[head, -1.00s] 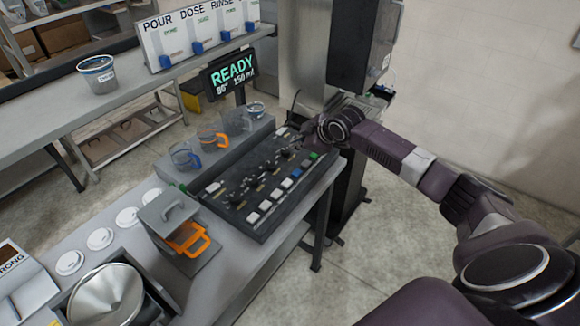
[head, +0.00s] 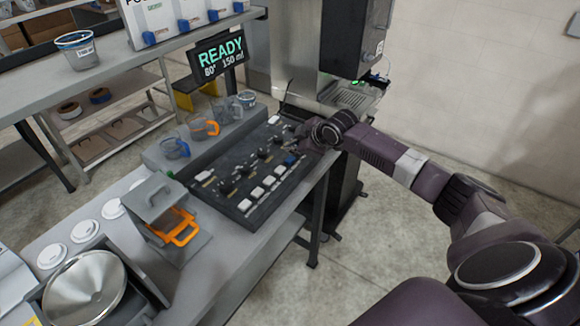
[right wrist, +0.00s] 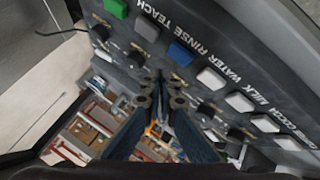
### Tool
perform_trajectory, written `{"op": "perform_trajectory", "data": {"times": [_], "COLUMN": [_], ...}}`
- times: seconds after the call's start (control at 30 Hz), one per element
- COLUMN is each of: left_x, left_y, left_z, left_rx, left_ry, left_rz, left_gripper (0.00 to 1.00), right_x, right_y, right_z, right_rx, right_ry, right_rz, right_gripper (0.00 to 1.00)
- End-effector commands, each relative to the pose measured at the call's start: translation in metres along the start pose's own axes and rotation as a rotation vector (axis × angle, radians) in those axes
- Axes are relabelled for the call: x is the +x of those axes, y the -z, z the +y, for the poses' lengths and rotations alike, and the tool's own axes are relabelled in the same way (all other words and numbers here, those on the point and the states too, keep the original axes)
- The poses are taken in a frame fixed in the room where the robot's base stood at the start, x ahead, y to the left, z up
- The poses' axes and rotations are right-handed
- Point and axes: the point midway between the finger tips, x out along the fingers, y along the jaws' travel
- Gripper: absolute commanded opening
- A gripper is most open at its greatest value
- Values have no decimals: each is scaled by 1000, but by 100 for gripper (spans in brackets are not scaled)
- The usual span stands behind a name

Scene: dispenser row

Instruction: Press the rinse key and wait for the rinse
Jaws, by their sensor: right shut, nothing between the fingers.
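The dark control panel (head: 228,207) lies on the counter, with knobs and a row of keys. In the right wrist view, the blue key (right wrist: 181,53) lines up with the word RINSE, between a grey key (right wrist: 147,27) and a white key (right wrist: 211,77). The blue key also shows in the head view (head: 290,160). My right gripper (head: 301,146) is shut and empty over the panel's far end. Its tips (right wrist: 161,92) appear below and left of the blue key; contact with the panel cannot be told. My left gripper is not in view.
Several jugs stand on a ledge behind the panel, one with an orange handle (head: 212,127). A grey box with an orange-handled item (head: 180,228) and a metal funnel (head: 88,287) stand nearer. The dispenser (head: 355,40) rises beyond.

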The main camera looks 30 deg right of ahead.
Motion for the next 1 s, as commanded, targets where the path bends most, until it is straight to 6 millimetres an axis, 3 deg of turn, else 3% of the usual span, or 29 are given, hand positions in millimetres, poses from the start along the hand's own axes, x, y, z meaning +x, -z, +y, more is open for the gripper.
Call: {"op": "perform_trajectory", "data": {"times": [0.17, 1.0], "left_x": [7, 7], "left_y": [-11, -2], "left_z": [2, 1], "left_rx": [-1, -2], "left_ry": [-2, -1], "left_rz": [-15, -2], "left_gripper": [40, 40], "right_x": [10, 10], "right_y": [-6, -7], "right_z": [-7, -7], "right_rx": [0, 0], "right_ry": [-1, -1], "right_rz": [2, 1], "right_gripper": [0, 0]}}
